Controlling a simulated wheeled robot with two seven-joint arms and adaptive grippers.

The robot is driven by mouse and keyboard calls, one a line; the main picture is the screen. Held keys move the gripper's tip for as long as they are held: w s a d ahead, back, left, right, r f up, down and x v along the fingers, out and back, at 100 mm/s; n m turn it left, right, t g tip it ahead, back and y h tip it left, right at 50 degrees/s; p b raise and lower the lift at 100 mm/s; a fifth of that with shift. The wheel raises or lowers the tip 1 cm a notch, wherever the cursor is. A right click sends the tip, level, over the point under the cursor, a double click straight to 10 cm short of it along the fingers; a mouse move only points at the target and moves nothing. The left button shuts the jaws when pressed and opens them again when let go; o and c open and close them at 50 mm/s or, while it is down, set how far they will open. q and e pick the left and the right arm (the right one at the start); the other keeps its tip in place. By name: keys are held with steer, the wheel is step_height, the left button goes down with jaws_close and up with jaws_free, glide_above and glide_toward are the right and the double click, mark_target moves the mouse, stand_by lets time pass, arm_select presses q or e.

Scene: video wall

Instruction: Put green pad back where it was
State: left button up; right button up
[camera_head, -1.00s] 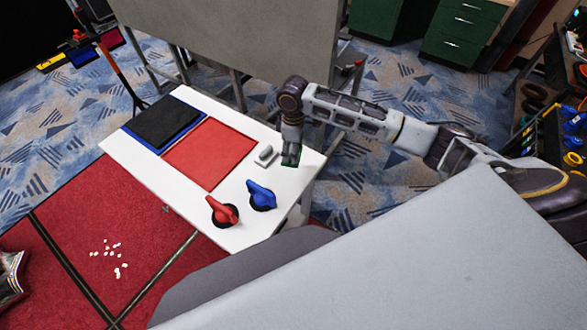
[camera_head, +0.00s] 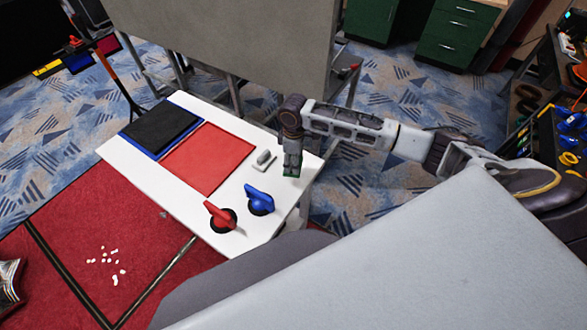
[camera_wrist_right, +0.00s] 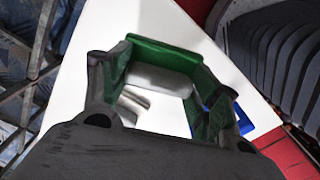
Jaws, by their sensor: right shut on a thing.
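My right gripper (camera_head: 291,171) is shut on the green pad (camera_wrist_right: 165,53), which spans its two fingers (camera_wrist_right: 165,85) in the right wrist view. In the head view only a small green bit (camera_head: 290,174) shows at the fingertips. They are over the right end of the white tabletop (camera_head: 225,232), beside a small grey block on a pale base (camera_head: 263,158). I cannot tell whether the pad touches the tabletop. My left gripper is not in view.
A red panel (camera_head: 209,158) and a black pad (camera_head: 161,127) on a blue panel (camera_head: 196,101) lie on the table. A red knob (camera_head: 219,215) and a blue knob (camera_head: 259,199) stand near its front edge. A grey board (camera_head: 220,40) stands behind.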

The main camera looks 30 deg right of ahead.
steer(key=shift+f, duration=0.85)
steer(key=shift+f, duration=0.1)
steer(key=shift+f, duration=1.75)
steer(key=o, duration=0.9)
steer(key=shift+r, duration=6)
